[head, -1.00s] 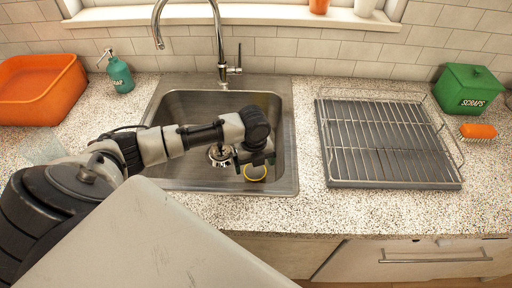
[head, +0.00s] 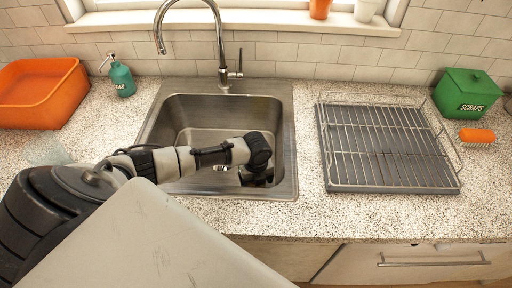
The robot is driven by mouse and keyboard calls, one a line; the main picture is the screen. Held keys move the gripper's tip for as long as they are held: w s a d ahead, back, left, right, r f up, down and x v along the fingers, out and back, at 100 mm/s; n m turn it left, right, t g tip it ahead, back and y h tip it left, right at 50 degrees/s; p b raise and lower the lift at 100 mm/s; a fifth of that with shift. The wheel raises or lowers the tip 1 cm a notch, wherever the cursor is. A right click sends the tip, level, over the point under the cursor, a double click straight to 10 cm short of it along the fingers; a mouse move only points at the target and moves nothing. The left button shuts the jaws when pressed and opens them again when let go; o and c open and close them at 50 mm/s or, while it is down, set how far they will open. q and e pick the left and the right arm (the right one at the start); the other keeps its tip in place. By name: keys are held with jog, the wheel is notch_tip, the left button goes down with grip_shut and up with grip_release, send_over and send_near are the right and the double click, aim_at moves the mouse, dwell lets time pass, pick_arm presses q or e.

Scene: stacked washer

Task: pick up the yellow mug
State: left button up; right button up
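The yellow mug does not show now; the end of my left arm covers the sink's front right part, where its yellow rim showed earlier. My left gripper (head: 256,178) points down into the steel sink (head: 288,130) near its front right corner. Its fingers are mostly hidden behind the wrist, so I cannot tell whether they are open or shut, or on the mug. My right gripper is not in view.
A curved faucet (head: 221,50) stands behind the sink. A wire drying rack (head: 385,145) on the right is empty. A green scraps box (head: 466,93), an orange brush (head: 477,135), a teal soap bottle (head: 121,78) and an orange tub (head: 40,95) stand on the counter.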

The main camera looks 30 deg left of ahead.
pick_arm(q)
jog(key=c, duration=0.8)
jog(key=shift+r, duration=0.1)
